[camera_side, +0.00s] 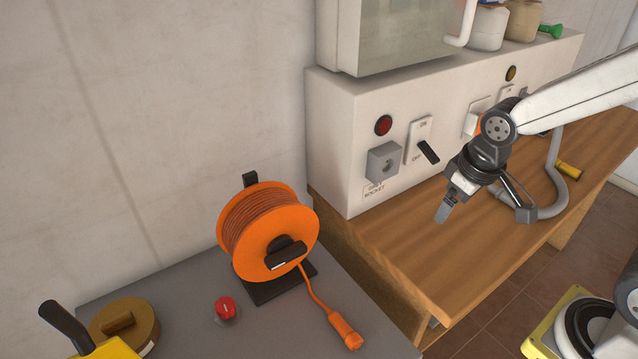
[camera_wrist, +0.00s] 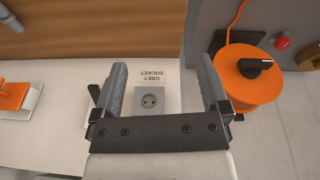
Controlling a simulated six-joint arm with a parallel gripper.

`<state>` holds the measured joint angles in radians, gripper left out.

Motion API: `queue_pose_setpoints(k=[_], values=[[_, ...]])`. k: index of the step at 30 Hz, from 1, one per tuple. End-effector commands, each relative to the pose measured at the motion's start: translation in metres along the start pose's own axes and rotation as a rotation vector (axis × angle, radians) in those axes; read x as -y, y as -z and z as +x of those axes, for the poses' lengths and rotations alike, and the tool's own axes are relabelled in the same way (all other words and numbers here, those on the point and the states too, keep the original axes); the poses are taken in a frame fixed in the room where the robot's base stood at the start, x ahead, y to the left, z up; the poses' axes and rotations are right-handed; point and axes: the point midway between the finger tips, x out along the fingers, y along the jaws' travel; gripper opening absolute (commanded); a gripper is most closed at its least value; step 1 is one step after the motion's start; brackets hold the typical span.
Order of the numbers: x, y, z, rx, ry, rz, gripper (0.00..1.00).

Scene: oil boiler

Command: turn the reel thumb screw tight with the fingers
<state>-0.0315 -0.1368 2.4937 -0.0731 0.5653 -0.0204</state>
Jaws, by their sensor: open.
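The orange cable reel (camera_side: 262,232) stands on a black base on the grey top at the left of the side view. A black knob or handle (camera_side: 285,252) is on its face. A small red knob (camera_side: 226,308) sits on the grey top beside the reel. I cannot tell which of these is the thumb screw. In the wrist view the reel (camera_wrist: 246,84), its black knob (camera_wrist: 255,66) and the red knob (camera_wrist: 281,42) are at the right. My gripper (camera_side: 487,208) is open and empty above the wooden bench, well right of the reel. Its fingers (camera_wrist: 162,65) frame the grey socket.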

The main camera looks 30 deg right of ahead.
Motion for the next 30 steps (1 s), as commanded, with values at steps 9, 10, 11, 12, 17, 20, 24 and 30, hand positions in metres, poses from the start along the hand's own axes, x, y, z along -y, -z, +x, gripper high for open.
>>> queue_pose_setpoints(k=[9,10,11,12,17,20,24,30], values=[[0.006,0.015,0.006,0.027,-0.080,-0.288,0.96],[0.007,0.017,0.007,0.030,-0.090,-0.321,0.96],[0.008,0.020,0.008,0.033,-0.102,-0.363,0.96],[0.010,0.023,0.008,0.035,-0.119,-0.419,0.96],[0.020,0.043,0.013,0.053,-0.208,-0.709,0.96],[0.029,0.058,0.016,0.059,-0.270,-0.898,0.96],[0.045,0.081,0.019,0.064,-0.363,-1.158,0.96],[0.079,0.113,0.022,0.057,-0.511,-1.525,0.96]])
